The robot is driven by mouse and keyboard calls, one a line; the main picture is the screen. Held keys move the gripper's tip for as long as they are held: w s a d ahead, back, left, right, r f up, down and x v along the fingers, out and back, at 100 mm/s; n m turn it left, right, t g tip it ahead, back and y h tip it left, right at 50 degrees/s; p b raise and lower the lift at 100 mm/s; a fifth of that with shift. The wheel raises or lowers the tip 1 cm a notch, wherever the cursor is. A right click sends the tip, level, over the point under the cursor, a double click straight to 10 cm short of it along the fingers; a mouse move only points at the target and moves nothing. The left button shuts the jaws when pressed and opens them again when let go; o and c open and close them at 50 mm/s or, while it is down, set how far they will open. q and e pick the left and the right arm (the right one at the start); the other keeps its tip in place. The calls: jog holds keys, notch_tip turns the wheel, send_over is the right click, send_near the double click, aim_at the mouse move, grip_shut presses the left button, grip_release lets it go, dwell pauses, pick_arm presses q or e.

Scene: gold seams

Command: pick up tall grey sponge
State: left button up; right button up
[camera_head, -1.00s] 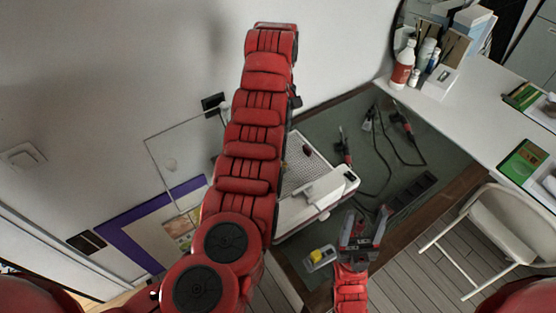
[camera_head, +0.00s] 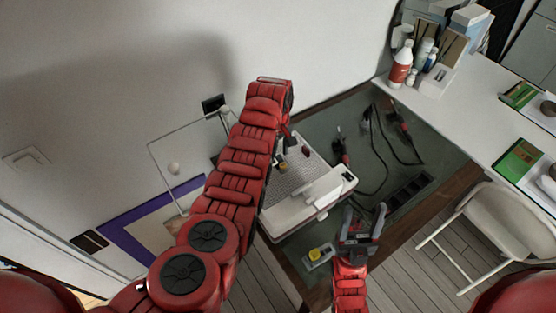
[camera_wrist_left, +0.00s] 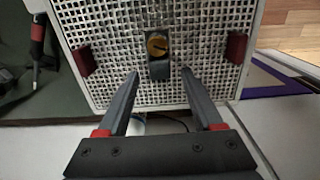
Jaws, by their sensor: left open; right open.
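In the left wrist view a grey upright block (camera_wrist_left: 159,70), likely the tall grey sponge, stands on a white perforated grid (camera_wrist_left: 120,30). A round yellow piece (camera_wrist_left: 156,45) shows at its upper end. My left gripper (camera_wrist_left: 159,76) is open, its fingertips on either side of the block's near end in the picture, with gaps. In the head view my left gripper (camera_head: 290,140) is partly hidden by its arm above the white machine (camera_head: 312,200), and the grey block is hard to make out. My right gripper (camera_head: 362,228) is open and empty near the table's front edge.
Red blocks (camera_wrist_left: 84,60) (camera_wrist_left: 236,47) flank the grey one on the grid. Cables (camera_head: 385,150) and dark tools lie on the green mat (camera_head: 345,115). A yellow-topped item (camera_head: 318,254) sits beside my right gripper. A chair (camera_head: 495,225) stands at right.

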pick_arm(q)
jog(key=shift+f, duration=0.5)
grip_shut()
